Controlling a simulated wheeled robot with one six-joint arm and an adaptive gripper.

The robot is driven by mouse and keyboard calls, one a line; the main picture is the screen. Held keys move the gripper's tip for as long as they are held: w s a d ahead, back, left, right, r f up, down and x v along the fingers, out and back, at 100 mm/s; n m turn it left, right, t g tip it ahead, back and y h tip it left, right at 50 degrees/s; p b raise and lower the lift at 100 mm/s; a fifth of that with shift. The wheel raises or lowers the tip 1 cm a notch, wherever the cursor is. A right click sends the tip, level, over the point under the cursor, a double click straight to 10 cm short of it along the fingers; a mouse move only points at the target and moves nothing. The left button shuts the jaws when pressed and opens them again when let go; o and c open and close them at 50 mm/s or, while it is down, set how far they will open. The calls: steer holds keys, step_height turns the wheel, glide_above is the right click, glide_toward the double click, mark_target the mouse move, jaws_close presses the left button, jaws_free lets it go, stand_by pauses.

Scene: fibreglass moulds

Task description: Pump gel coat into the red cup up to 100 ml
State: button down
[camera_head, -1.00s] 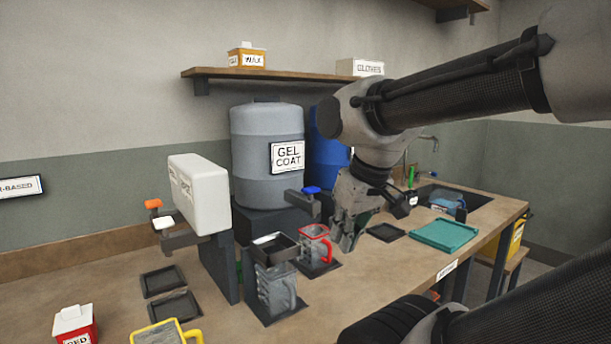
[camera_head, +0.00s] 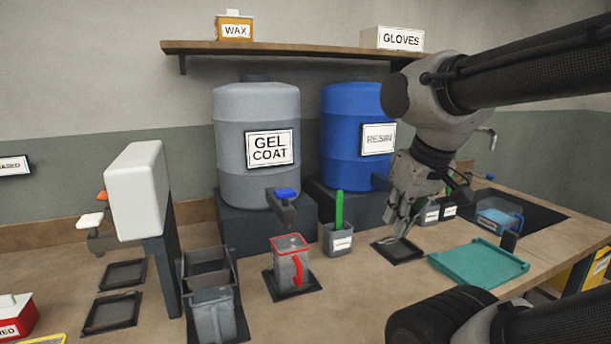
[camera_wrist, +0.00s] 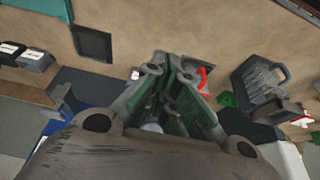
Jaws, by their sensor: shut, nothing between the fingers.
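The red cup (camera_head: 288,268) is a clear-grey jug with a red rim and red handle. It stands upright on a black mat below the blue-handled tap (camera_head: 286,194) of the grey gel coat drum (camera_head: 257,180). The level inside it cannot be read. My gripper (camera_head: 401,234) is shut and empty, pointing down above an empty black mat (camera_head: 398,252), to the right of the cup and apart from it. In the wrist view, my gripper's fingers (camera_wrist: 172,68) hide most of the cup; its red handle (camera_wrist: 203,80) shows beside them.
A grey container with a green stick (camera_head: 339,238) stands between cup and gripper. A grey jug (camera_head: 213,312) stands at left, near the white dispenser (camera_head: 137,190). A blue resin drum (camera_head: 350,140) is behind. A teal tray (camera_head: 478,262) lies at right.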

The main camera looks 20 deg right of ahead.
steer(key=shift+d, duration=0.3)
step_height(320, 180, up, 16)
steer(key=m+g, duration=0.4)
steer(key=m, duration=1.4)
glide_above(287, 190)
steer(key=shift+r, duration=0.2)
step_height(287, 190, down, 14)
